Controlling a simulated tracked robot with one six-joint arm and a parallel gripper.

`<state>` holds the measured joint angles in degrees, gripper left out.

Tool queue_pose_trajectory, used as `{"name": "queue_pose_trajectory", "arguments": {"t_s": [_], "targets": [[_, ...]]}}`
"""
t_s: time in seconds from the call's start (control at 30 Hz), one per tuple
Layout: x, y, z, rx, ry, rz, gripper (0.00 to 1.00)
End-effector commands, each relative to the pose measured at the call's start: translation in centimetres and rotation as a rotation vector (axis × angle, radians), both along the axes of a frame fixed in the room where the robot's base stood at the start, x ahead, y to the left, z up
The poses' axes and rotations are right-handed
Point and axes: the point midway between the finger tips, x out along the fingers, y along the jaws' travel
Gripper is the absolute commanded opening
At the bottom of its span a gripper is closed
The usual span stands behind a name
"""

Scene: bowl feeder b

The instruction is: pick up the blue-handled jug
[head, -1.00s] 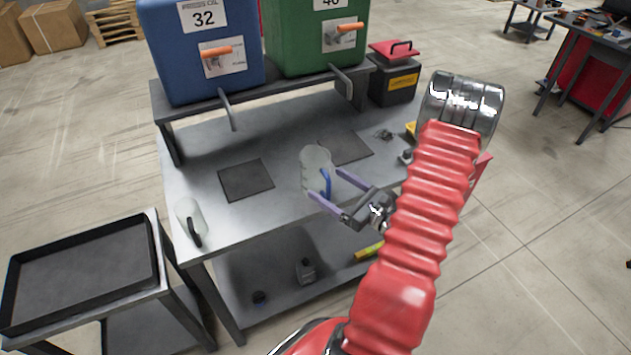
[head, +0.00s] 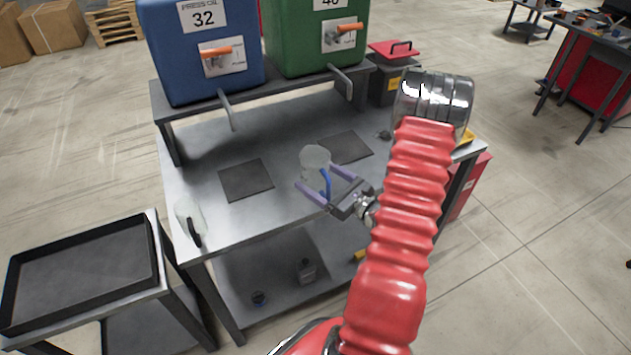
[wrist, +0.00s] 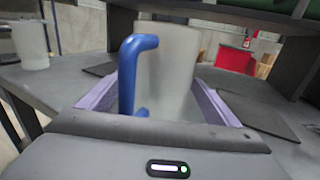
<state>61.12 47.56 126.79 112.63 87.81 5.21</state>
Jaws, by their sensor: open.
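The blue-handled jug (head: 315,160) is a translucent, whitish jug standing upright on the grey workbench. Its blue handle (head: 326,183) faces my gripper. My gripper (head: 314,176) is open, with its two purple fingers reaching to either side of the jug. In the wrist view the jug (wrist: 168,75) stands between the fingers, with the blue handle (wrist: 128,75) left of centre, close to the left finger. The fingertips are hidden behind the jug there, and I cannot tell whether either finger touches it.
A second translucent jug with a black handle (head: 188,218) stands at the bench's left front corner. Two dark mats (head: 246,180) lie on the bench (head: 210,150). Blue (head: 200,75) and green (head: 300,50) tanks stand on a raised shelf behind, their spouts overhanging. A tray cart (head: 80,270) stands at left.

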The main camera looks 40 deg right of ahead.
Motion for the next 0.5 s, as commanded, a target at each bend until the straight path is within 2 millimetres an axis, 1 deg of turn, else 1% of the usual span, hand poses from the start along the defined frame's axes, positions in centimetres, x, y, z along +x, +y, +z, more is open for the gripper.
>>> {"name": "queue_pose_trajectory", "arguments": {"t_s": [0.1, 0.5], "targets": [[-0.01, 0.01, 0.00, 0.000, 0.000, 0.000, 0.85], [-0.01, 0.01, 0.00, 0.000, 0.000, 0.000, 0.57]]}}
